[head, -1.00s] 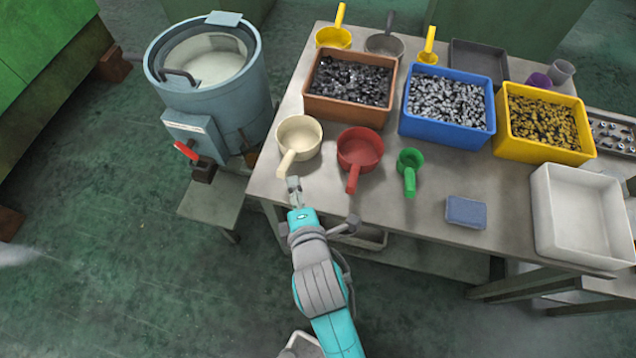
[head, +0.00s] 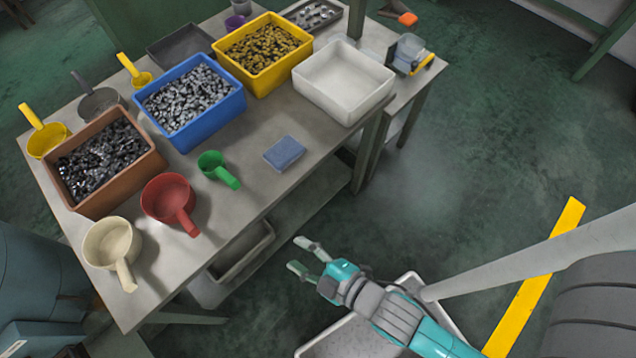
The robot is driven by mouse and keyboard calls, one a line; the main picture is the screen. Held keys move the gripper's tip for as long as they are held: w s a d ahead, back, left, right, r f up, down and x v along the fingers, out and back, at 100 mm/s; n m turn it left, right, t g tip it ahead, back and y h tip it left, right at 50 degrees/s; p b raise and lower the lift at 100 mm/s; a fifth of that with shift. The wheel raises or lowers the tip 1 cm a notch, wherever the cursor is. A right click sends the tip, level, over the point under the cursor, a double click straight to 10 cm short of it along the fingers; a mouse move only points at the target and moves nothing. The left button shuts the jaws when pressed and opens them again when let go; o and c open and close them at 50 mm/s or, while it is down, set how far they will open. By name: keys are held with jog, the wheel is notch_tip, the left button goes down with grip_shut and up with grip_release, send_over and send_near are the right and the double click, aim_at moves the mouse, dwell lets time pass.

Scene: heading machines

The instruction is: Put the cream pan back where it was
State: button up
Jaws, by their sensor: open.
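The cream pan (head: 108,243) stands upright on the table (head: 262,192) near its front left corner, its handle pointing toward the front edge. It is left of the red pan (head: 168,199). My gripper (head: 300,255) is open and empty, off the front edge of the table, to the right of the cream pan and well apart from it. Nothing hides the cream pan.
A green scoop (head: 217,168) and a blue block (head: 284,152) lie along the front. Brown (head: 137,178), blue (head: 233,105) and yellow (head: 243,73) bins of parts stand behind, with an empty white tray (head: 357,113) at right. The floor right of the table is largely clear.

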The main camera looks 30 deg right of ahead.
jog(key=s+d+r+m+h, duration=0.2)
jog(key=s+d+r+m, duration=0.1)
jog(key=s+d+m, duration=0.2)
jog(key=s+d+r+m+t+h, duration=0.1)
jog(key=s+d+r+m+h, duration=0.2)
jog(key=s+d+m, duration=0.3)
jog(key=s+m, duration=0.1)
jog(key=s, duration=0.2)
jog(key=shift+s+r+m+t, duration=0.15)
jog(key=shift+s+m+t, duration=0.15)
jog(key=shift+s, duration=0.05)
